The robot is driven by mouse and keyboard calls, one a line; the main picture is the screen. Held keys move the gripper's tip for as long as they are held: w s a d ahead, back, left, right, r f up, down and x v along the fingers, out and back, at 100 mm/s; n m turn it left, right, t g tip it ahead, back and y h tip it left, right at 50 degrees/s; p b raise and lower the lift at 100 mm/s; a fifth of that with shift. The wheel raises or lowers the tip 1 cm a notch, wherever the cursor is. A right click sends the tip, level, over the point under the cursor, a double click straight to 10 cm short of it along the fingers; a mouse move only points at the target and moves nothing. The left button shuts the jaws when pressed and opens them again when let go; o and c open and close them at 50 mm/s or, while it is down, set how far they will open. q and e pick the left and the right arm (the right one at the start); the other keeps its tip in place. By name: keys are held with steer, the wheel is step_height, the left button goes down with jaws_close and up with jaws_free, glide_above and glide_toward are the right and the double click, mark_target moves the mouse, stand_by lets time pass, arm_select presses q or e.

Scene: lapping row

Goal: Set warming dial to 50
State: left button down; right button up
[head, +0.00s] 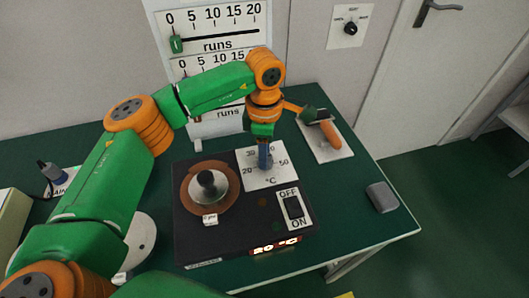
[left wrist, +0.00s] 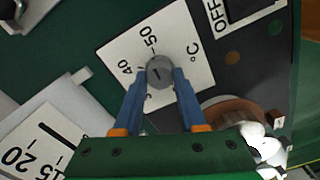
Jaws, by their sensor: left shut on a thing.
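The warming dial is a grey round knob (left wrist: 160,70) on a white plate marked in °C (head: 277,178). The left wrist view shows 40 and 50 beside the knob; other marks are partly hidden by the fingers. A short dark line shows on the knob, but which mark it points at is unclear. My left gripper (head: 263,157) reaches down from above, its blue fingers (left wrist: 158,98) shut on the knob from both sides. My right gripper is not in view.
A copper-coloured round plate with a dark knob-like piece (head: 207,184) is left of the dial. An OFF/ON switch (head: 294,207) is in front. An orange handle (head: 329,136) lies on a white plate behind right. A grey block (head: 382,197) sits near the green table's right edge.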

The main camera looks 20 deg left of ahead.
arm_select(q)
steer(key=shift+m, duration=0.7)
steer(key=shift+r, duration=0.1)
steer(key=shift+c, duration=2.3)
jaws_free()
step_height(320, 180, up, 7)
steer(key=shift+r, duration=0.1)
